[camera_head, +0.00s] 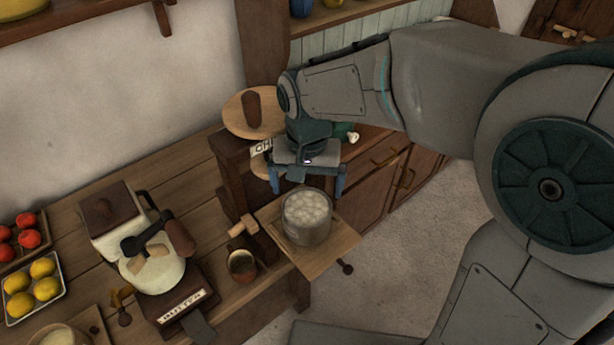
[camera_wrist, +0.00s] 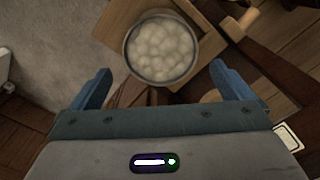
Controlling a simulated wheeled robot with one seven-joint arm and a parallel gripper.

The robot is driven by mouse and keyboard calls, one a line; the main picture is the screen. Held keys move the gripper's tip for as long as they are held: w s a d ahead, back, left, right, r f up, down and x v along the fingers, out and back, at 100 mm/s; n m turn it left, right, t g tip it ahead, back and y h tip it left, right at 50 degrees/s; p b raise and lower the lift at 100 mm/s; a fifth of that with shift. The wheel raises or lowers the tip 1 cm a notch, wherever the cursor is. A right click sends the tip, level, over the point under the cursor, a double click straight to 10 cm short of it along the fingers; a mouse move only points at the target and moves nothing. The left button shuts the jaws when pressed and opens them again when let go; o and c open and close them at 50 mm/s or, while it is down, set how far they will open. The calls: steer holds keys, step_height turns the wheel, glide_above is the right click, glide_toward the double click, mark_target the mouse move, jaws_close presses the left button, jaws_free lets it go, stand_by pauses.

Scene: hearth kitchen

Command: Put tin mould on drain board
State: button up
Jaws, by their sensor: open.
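A round grey metal vessel (camera_head: 307,232) full of pale round lumps, which looks like the tin mould, stands upright on a square wooden board (camera_head: 343,240). I cannot tell whether this board is the drain board. My gripper (camera_head: 307,188) is open and empty, pointing down just above the vessel. In the wrist view the vessel (camera_wrist: 132,60) and the board (camera_wrist: 112,28) lie ahead of my gripper (camera_wrist: 160,70), the vessel roughly centred between the spread fingers. No finger visibly touches it.
A small brown cup (camera_head: 242,266) and a wooden mallet-like piece (camera_head: 242,226) stand left of the board. A butter stand (camera_head: 190,300) with a pale crock, lemons (camera_head: 30,285) and tomatoes are further left. A raised shelf with a round board (camera_head: 234,112) is behind. Open floor lies right.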

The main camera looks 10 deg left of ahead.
steer(key=shift+r, duration=1.1)
steer(key=s+d+t, duration=0.1)
steer(key=s+d, duration=0.3)
steer(key=d, duration=0.7)
steer(key=s+d+r+t, duration=0.1)
steer(key=s+d, duration=0.3)
steer(key=d, duration=0.7)
steer(key=shift+d+r+m+t, duration=0.2)
steer(key=shift+d+m+t, duration=0.15)
steer(key=shift+t, duration=0.25)
